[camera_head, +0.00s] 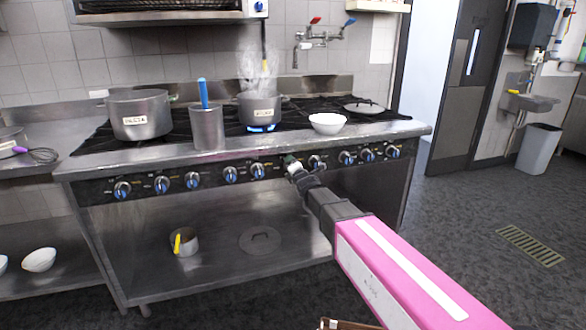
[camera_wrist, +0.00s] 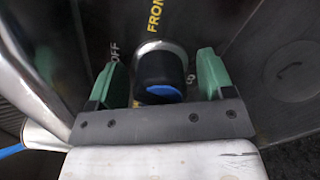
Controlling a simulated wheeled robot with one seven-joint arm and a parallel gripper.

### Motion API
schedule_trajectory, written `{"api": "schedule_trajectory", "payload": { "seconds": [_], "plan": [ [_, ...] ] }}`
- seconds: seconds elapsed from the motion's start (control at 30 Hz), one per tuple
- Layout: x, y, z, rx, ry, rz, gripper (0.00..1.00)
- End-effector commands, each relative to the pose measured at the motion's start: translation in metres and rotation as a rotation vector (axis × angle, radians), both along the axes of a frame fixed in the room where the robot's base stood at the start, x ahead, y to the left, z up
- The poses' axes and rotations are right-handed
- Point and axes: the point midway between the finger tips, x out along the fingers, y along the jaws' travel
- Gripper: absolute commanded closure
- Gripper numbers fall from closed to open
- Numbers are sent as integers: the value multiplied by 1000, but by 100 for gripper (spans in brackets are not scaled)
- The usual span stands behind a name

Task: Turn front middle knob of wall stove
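The wall stove (camera_head: 330,136) is a long steel range with a row of black knobs with blue marks along its front panel. My gripper (camera_head: 291,161) is at the front panel, near the middle of the row, and covers a knob there in the head view. In the wrist view, a black knob with a blue mark (camera_wrist: 159,72) sits between the two green fingers of my gripper (camera_wrist: 162,78). The fingers are open, with a gap visible on each side of the knob. Lettering "FRONT" and "OFF" shows around the knob. Whether this is the front middle knob cannot be told for certain.
A steaming pot (camera_head: 259,108) stands over a blue flame. A larger pot (camera_head: 139,115), a steel container (camera_head: 207,130) and a white bowl (camera_head: 327,124) are on the stove top. Neighbouring knobs (camera_head: 257,171) sit close by. The floor (camera_head: 470,230) on the right is clear.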

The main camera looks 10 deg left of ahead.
Motion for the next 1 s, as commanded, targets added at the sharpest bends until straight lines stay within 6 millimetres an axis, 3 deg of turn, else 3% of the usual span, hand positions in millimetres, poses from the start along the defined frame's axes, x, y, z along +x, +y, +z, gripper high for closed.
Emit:
{"api": "schedule_trajectory", "payload": {
  "seconds": [0.47, 1.0],
  "plan": [
    [-9, -6, 1, 1, 0, -1, 26],
    [-86, -53, 1, 1, -1, 0, 26]
  ]
}}
